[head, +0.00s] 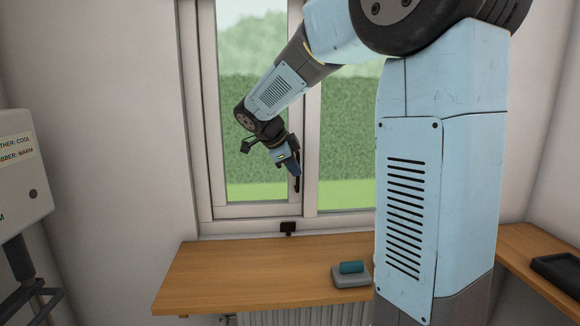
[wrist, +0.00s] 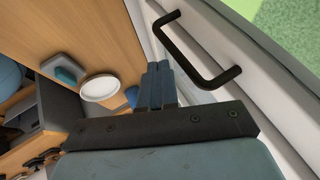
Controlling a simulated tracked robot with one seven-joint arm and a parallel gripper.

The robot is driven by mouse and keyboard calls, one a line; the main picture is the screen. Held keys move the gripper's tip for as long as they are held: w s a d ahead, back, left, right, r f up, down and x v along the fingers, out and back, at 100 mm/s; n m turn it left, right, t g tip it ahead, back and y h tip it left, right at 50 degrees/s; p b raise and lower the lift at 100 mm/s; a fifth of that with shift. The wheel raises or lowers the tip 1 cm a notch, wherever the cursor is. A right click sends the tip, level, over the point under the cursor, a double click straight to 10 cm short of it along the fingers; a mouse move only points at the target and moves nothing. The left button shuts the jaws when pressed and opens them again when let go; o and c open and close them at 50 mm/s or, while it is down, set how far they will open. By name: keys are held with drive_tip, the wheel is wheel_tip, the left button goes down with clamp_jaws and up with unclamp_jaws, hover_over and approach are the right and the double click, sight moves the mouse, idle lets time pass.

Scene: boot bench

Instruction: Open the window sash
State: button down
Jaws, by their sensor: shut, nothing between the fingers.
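The window sash (head: 257,210) is the left, white-framed pane above the wooden bench, and it looks flush in its frame. A black bar handle (wrist: 205,72) stands off the white sash rail in the wrist view. In the head view a dark upright piece (head: 297,184) beside my gripper appears to be this handle. My gripper (head: 289,163) is in front of the sash's right stile. In the wrist view my gripper's fingers (wrist: 160,70) are together and empty, left of the handle. Whether they touch it cannot be told.
A teal item on a grey block (head: 351,280) lies on the wooden bench (head: 225,270). A grey panel unit (head: 22,175) stands at left. A round white thing (wrist: 100,87) shows in the wrist view. The bench's left is clear.

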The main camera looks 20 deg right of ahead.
drive_tip(key=shift+w+d, duration=0.25)
drive_tip(key=shift+w, duration=0.3)
drive_tip(key=shift+w+d, duration=0.5)
drive_tip(key=shift+w, duration=0.2)
drive_tip(key=shift+w+d, duration=0.45)
drive_tip(key=shift+w, duration=0.25)
